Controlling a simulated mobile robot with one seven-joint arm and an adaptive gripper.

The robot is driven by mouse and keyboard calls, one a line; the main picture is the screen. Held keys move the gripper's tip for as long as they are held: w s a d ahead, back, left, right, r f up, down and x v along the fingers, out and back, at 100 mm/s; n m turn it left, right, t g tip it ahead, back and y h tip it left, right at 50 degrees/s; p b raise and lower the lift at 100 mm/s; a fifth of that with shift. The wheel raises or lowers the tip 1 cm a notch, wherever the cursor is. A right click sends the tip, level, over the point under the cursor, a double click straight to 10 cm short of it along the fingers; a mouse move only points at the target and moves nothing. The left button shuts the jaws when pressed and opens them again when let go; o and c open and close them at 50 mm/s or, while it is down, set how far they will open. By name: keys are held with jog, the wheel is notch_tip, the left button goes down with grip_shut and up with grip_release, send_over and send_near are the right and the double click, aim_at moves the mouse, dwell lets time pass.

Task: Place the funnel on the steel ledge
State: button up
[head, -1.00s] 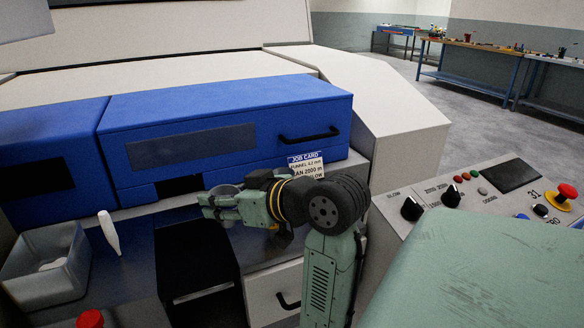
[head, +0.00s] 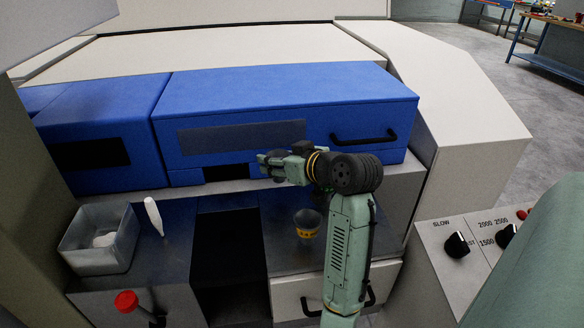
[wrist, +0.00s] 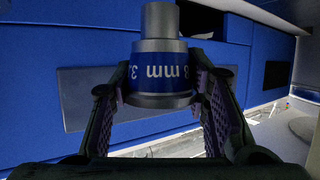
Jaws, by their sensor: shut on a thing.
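My gripper (head: 268,165) is shut on a grey metal funnel (wrist: 158,60) with a blue band. White lettering on the band includes "mm". In the wrist view the funnel sits between both fingers, narrow end up in the picture. In the head view it cannot be made out clearly at the gripper. The gripper is in front of the lower part of the blue cabinet. A grey steel ledge (head: 283,258) runs below it. A dark cup-shaped piece with a yellow band (head: 307,224) stands on the ledge, below and right of the gripper.
A grey bin (head: 85,262) with pale contents and a white pointed bottle (head: 153,216) stand at the left. A dark opening (head: 225,250) splits the ledge. The blue cabinet (head: 290,105) rises behind. A red button (head: 126,301) is at front left; a control panel (head: 470,245) at right.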

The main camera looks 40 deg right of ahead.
aim_at(283, 180)
jog(key=shift+f+b, duration=1.75)
jog(key=shift+f, duration=0.85)
jog(key=shift+f, duration=0.2)
jog(key=o, duration=1.2)
jog(key=shift+o, duration=0.2)
jog(key=shift+r, duration=0.25)
jog(key=b+v, duration=0.2)
jog(key=v, duration=1)
jog(key=shift+s+f, duration=0.1)
